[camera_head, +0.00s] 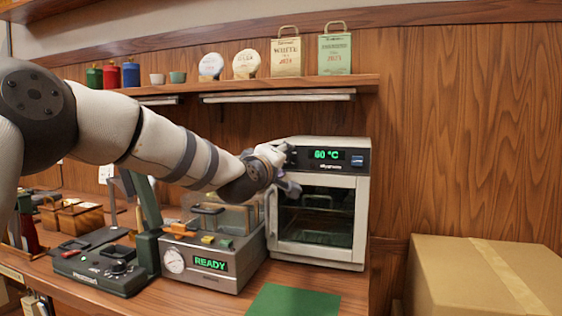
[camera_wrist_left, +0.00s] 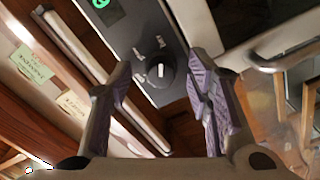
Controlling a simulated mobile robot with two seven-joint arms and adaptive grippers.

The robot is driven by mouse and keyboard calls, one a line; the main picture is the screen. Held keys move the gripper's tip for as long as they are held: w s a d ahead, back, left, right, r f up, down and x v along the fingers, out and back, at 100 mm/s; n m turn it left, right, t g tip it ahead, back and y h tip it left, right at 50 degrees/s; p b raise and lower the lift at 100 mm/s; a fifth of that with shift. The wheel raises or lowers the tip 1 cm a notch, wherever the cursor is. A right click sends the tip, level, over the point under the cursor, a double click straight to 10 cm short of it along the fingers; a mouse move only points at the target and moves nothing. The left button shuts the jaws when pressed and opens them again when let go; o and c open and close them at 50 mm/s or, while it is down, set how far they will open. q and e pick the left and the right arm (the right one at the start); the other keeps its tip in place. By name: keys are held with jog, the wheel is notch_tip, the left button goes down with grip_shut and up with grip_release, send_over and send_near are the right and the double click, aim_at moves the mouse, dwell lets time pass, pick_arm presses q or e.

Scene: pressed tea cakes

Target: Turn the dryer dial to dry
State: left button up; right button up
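The dryer (camera_head: 320,141) is a white box with a dark control panel, a glass door and a green display (camera_head: 327,155) reading 60 °C. Its dial (camera_wrist_left: 160,71) is a round black knob with a white pointer mark; small labels around it are too small to read. In the head view my gripper largely hides the dial. My left gripper (camera_head: 288,168) is at the panel's left end. In the left wrist view its two purple-padded fingers (camera_wrist_left: 160,78) are apart on either side of the dial, with visible gaps. My right gripper is not in view.
A grey machine (camera_head: 210,262) showing READY stands left of the dryer, beside a dark green press (camera_head: 105,265). A green mat (camera_head: 293,301) lies in front. A cardboard box (camera_head: 485,280) is at right. A shelf (camera_head: 360,80) with tins, cups and packages runs above.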

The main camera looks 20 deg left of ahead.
pick_arm(q)
jog(key=s, duration=1.2)
jog(key=shift+a, duration=0.2)
jog(key=shift+f, duration=0.1)
